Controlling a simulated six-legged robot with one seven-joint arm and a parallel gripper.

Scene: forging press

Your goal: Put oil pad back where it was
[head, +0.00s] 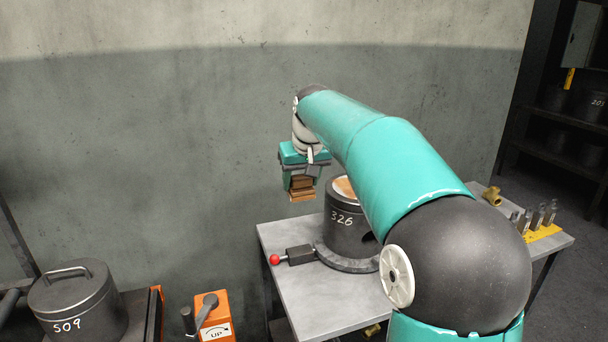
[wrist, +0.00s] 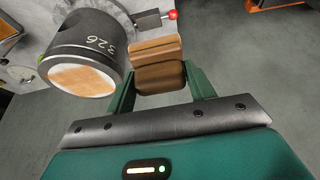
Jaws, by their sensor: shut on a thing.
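The oil pad (head: 303,196), a brown block in two layers, is in my gripper (head: 301,180) in the head view. It hangs in the air left of the dark cylinder marked 326 (head: 346,230), above the table's left part. In the wrist view the pad (wrist: 156,49) sits between the green fingers of my gripper (wrist: 160,82), which are shut on it. The cylinder (wrist: 85,45) is beside the pad at the left, with a pale ring and tan face on top. The pad looks apart from the cylinder.
The cylinder stands on a grey table (head: 290,235) in a clamp with a red-knobbed lever (head: 290,257). A yellow tray (head: 543,233) with metal pieces and a brass fitting (head: 492,195) are at the right. A pot marked 509 (head: 75,305) and orange lever box (head: 214,318) stand lower left.

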